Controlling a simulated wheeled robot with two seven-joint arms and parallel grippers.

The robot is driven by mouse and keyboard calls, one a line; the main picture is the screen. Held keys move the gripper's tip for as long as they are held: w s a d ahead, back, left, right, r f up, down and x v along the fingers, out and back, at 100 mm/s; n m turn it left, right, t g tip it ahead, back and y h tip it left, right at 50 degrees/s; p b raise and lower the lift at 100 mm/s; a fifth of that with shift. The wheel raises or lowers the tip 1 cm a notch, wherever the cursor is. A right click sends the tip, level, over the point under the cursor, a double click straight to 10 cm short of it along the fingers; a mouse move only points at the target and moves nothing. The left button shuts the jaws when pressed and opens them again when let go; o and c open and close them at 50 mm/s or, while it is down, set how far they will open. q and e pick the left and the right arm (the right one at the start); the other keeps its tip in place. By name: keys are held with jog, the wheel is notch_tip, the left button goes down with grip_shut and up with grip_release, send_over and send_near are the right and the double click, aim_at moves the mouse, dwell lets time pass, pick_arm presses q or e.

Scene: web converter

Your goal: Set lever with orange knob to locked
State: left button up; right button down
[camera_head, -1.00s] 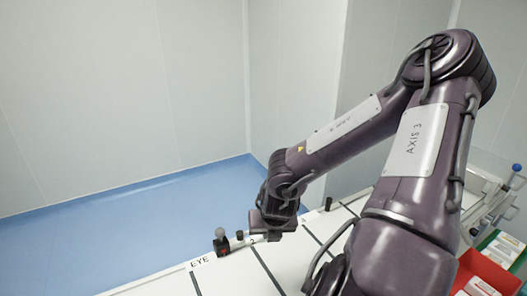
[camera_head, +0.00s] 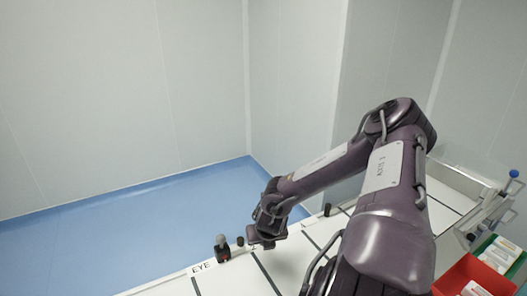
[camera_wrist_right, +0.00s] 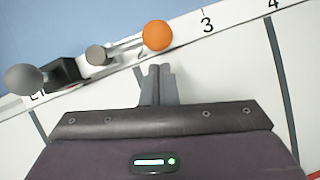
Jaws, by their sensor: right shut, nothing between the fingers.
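The orange knob (camera_wrist_right: 157,35) shows in the right wrist view at the top middle, on the end of a thin metal lever (camera_wrist_right: 124,46). The lever runs left to a grey round post (camera_wrist_right: 97,54). Left of it stand a black block (camera_wrist_right: 62,72) and a grey ball (camera_wrist_right: 24,79). My right gripper (camera_wrist_right: 159,70) is shut and empty; its fingertips appear just below the orange knob, with a small gap in the picture. In the head view my right gripper (camera_head: 266,243) is at the table's far edge and hides the orange knob. My left gripper is not in view.
The white table (camera_head: 298,258) has dark dividing lines and a numbered edge strip with an "EYE" label (camera_head: 202,267). A black post (camera_head: 327,209) stands farther along the edge. A red bin (camera_head: 452,277) and a green bin (camera_head: 512,268) stand at right.

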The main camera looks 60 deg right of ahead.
jog(key=shift+w+d, duration=0.2)
jog(key=shift+d, duration=0.05)
jog(key=shift+r, duration=0.1)
